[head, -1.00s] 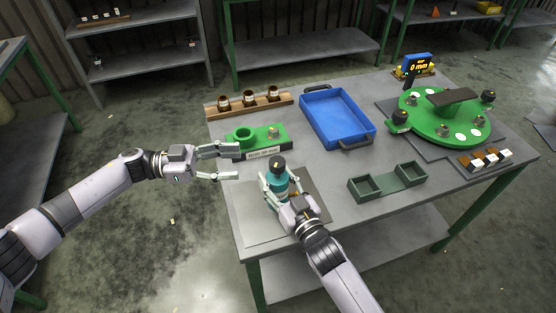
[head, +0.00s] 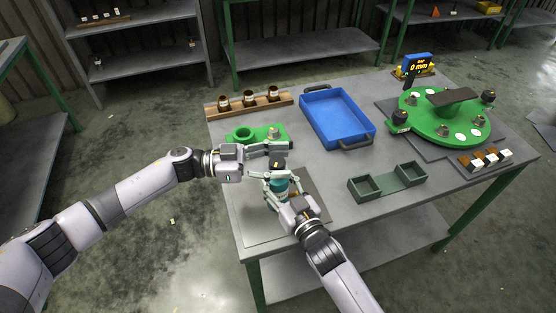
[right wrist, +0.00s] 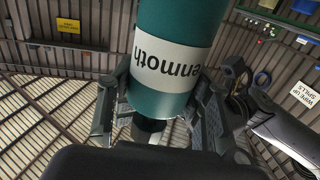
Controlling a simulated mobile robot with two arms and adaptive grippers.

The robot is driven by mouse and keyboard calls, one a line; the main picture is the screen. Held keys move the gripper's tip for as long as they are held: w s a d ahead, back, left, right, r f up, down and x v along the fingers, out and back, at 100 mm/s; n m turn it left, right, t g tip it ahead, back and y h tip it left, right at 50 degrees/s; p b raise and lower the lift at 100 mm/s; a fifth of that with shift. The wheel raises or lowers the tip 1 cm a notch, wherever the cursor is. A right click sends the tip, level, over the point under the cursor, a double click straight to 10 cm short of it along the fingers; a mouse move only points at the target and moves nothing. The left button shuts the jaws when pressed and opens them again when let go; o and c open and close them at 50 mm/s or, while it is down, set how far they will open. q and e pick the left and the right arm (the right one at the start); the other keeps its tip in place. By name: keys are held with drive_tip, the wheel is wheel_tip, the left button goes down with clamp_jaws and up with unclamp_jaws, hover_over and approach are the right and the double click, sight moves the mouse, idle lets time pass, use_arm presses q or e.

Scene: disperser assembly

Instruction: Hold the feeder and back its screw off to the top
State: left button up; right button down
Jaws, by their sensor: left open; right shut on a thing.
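The feeder is a teal cylinder with a black screw top (head: 278,162), standing on a grey plate (head: 250,222) at the table's front left. My right gripper (head: 278,190) is shut on the feeder's body from the front. The right wrist view shows the teal body (right wrist: 172,62) with a white lettered label, between the fingers of my right gripper (right wrist: 160,105). My left gripper (head: 280,160) is open, with its fingers level with the screw top, one on its far side and one on its near side. Whether they touch it I cannot tell.
Behind my left gripper stands a green fixture (head: 240,134). A wooden rack (head: 248,104) with several brown jars is further back. A blue tray (head: 337,118), a dark green two-box holder (head: 388,182) and a green turntable (head: 440,122) stand to the right.

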use_arm(q)
drive_tip(key=shift+c, duration=0.4)
drive_tip(key=c, duration=1.1)
drive_tip(key=n+t, duration=0.3)
drive_tip(key=t, duration=0.1)
drive_tip(key=shift+t+y, duration=0.3)
drive_tip(key=shift+y, duration=0.1)
drive_tip(key=shift+n+t+y, duration=0.4)
drive_tip(key=shift+n+t, duration=0.4)
drive_tip(key=shift+t, duration=0.4)
drive_tip(key=o, duration=1.2)
drive_tip(key=shift+a, duration=0.1)
